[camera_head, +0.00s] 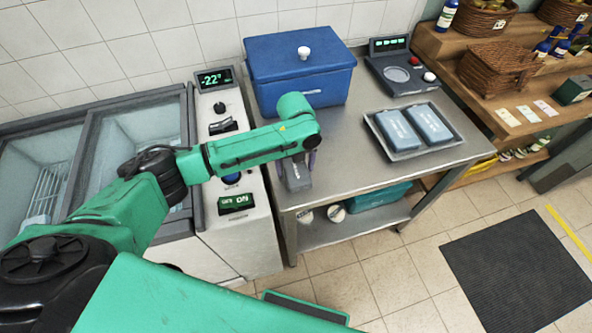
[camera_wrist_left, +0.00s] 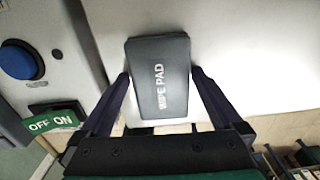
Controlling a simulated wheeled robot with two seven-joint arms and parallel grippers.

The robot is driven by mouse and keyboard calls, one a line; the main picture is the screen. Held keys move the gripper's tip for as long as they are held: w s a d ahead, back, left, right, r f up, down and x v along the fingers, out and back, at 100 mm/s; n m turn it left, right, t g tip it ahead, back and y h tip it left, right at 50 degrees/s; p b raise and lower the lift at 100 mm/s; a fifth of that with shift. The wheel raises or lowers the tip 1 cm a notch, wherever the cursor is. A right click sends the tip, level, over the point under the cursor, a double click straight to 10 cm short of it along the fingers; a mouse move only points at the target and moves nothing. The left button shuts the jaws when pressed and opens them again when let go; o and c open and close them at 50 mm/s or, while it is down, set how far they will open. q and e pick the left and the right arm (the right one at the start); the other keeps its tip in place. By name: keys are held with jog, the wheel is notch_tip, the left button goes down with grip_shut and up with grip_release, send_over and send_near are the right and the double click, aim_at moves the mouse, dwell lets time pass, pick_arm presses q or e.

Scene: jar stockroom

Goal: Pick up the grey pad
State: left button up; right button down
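The grey pad (camera_wrist_left: 158,78) is a dark flat block lettered "WIPE PAD". In the left wrist view it lies between the two fingers of my left gripper (camera_wrist_left: 160,72). The fingertips sit right at its two long sides; I cannot tell whether they press on it. In the head view the pad (camera_head: 297,177) shows at the front left corner of the steel table (camera_head: 345,155), partly covered by my left gripper (camera_head: 302,165). Whether the pad rests on the table or is slightly raised is unclear. My right gripper is not in view.
A blue lidded box (camera_head: 300,75) stands behind on the table. A tray (camera_head: 404,155) with two blue-grey packs and a scale (camera_head: 398,72) are to the right. A control panel (camera_head: 236,200) with an on/off switch adjoins the table's left side. The table's middle is clear.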

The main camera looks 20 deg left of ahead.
pick_arm(q)
jog(key=shift+w, duration=0.1)
jog(key=c, duration=1.1)
notch_tip(320, 180, up, 14)
jog(key=b, duration=0.2)
notch_tip(320, 180, up, 6)
send_over(296, 167)
jog(key=shift+p, duration=0.35)
